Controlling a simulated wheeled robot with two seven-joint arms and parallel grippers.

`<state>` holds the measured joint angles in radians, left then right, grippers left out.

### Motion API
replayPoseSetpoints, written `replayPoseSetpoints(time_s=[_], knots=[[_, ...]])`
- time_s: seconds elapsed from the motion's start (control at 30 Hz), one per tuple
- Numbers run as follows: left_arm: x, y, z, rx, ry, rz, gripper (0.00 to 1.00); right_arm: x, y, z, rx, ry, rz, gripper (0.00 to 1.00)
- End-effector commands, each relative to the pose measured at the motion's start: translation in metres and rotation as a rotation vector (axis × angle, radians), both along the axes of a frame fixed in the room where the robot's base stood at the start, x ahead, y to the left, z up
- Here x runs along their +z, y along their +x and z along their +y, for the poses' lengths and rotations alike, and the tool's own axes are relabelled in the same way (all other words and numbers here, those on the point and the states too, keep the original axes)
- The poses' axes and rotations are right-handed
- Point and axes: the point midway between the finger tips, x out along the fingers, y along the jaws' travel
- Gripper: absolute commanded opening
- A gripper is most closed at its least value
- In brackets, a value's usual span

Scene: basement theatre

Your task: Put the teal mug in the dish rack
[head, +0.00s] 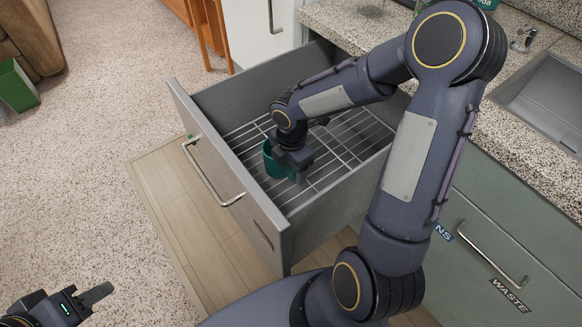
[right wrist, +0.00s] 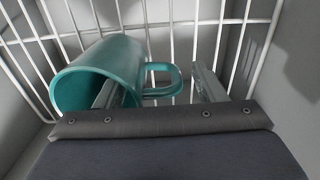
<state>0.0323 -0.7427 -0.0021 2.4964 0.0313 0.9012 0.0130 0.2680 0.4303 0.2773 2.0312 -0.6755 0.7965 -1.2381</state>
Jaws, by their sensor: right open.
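The teal mug (head: 275,160) is inside the open drawer, at the white wire dish rack (head: 345,135). In the right wrist view the mug (right wrist: 98,77) shows its open mouth and its handle, close to the rack (right wrist: 160,22) wires. My right gripper (right wrist: 157,88) is open around part of the mug: one finger is inside its mouth, the other lies beyond the handle. In the head view my right gripper (head: 294,160) partly covers the mug, and its contact with the wires is unclear. My left gripper (head: 75,300) is at the lower left, away from the drawer; its opening is unclear.
The drawer front (head: 230,165) with its metal handle stands pulled out over the wood floor. A speckled counter (head: 510,130) with a sink is at the right, above green cabinets. A green bin (head: 17,88) stands far left.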

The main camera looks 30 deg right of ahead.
Motion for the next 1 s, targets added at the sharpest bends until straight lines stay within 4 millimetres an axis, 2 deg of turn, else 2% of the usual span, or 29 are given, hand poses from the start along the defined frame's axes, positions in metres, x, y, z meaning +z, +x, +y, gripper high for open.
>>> replayPoseSetpoints(time_s=[0.03, 0.3, 0.5, 0.67, 0.77, 0.87, 1.0], knots=[[0.006, 0.0, 0.0, 0.0, 0.0, 0.0, 0.36, 0.014, 0.001, 0.0, -0.001, -0.001, -0.006, 0.64], [0.023, 0.0, 0.0, 0.0, 0.0, 0.0, 0.36, 0.073, 0.0, 0.0, -0.002, -0.001, -0.006, 0.64], [0.03, 0.0, 0.0, 0.0, 0.0, 0.0, 0.36, 0.101, -0.001, 0.0, -0.001, -0.001, -0.003, 0.64], [0.031, 0.0, 0.0, 0.0, 0.0, 0.0, 0.36, 0.113, -0.005, -0.001, -0.034, 0.002, -0.009, 0.64], [0.031, 0.0, 0.0, 0.0, 0.0, 0.0, 0.36, 0.126, -0.018, -0.003, -0.16, 0.013, -0.034, 0.64], [0.031, 0.0, 0.0, 0.0, 0.0, 0.0, 0.36, 0.145, -0.041, -0.004, -0.392, 0.051, -0.076, 0.64], [0.031, 0.0, 0.0, 0.0, 0.0, 0.0, 0.36, 0.167, -0.08, -0.002, -0.799, 0.162, -0.129, 0.64]])
